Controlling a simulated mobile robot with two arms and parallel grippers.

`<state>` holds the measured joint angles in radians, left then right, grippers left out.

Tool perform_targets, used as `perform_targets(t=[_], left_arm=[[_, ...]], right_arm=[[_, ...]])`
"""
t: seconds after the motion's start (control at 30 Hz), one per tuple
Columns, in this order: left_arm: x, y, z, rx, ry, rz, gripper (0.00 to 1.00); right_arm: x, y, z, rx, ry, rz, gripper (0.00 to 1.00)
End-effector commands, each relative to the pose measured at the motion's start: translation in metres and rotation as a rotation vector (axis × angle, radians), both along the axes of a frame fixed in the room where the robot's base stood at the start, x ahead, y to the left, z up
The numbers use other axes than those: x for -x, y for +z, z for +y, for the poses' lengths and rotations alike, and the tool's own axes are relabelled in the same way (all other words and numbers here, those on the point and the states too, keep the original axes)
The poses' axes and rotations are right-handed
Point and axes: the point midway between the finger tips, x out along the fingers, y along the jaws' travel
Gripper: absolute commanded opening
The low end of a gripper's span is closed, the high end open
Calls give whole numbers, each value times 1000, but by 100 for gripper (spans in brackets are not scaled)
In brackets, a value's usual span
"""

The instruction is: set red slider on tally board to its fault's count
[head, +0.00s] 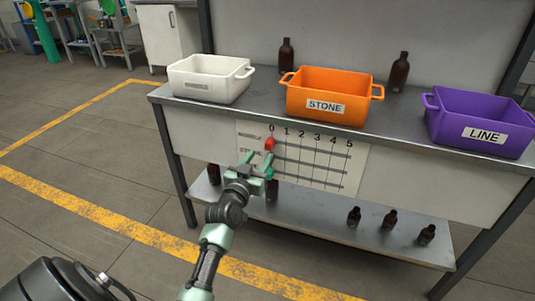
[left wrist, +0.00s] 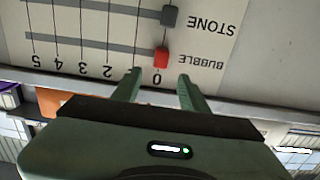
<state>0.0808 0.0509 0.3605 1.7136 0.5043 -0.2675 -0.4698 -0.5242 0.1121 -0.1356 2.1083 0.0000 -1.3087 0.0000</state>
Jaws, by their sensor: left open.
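The tally board (head: 330,172) hangs on the front of the bench, with columns marked 0 to 5. The red slider (head: 269,143) sits at 0 on the top row. In the left wrist view, which is upside down, the red slider (left wrist: 161,58) is on the BUBBLE row. A grey slider (left wrist: 169,16) is on the STONE row near 0. My left gripper (head: 259,158) is open in front of the board's left part. In the left wrist view its fingertips (left wrist: 158,76) are spread either side of the red slider's column, with nothing visibly held. My right gripper is not in view.
On the bench stand a white crate (head: 211,80), an orange STONE crate (head: 333,87) and a purple LINE crate (head: 479,108). Two amber bottles (head: 286,55) (head: 399,72) stand behind them. Several more bottles (head: 389,219) are on the lower shelf (head: 320,222). Floor in front is clear.

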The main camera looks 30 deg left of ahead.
Motion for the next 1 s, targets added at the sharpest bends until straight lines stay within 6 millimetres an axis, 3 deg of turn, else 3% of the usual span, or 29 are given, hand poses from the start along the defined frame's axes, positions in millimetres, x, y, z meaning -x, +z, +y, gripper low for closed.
perform_targets(t=[0.43, 0.83, 0.87, 1.0], left_arm=[[-62, 1, 16, -1, 1, -3, 44], [-73, 2, 18, -1, 1, -2, 44], [-73, 2, 18, -1, 1, -2, 41], [-73, 2, 18, 0, 1, -2, 2]], right_arm=[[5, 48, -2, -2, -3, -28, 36], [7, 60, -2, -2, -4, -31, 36], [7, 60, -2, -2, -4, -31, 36], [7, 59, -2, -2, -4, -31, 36]])
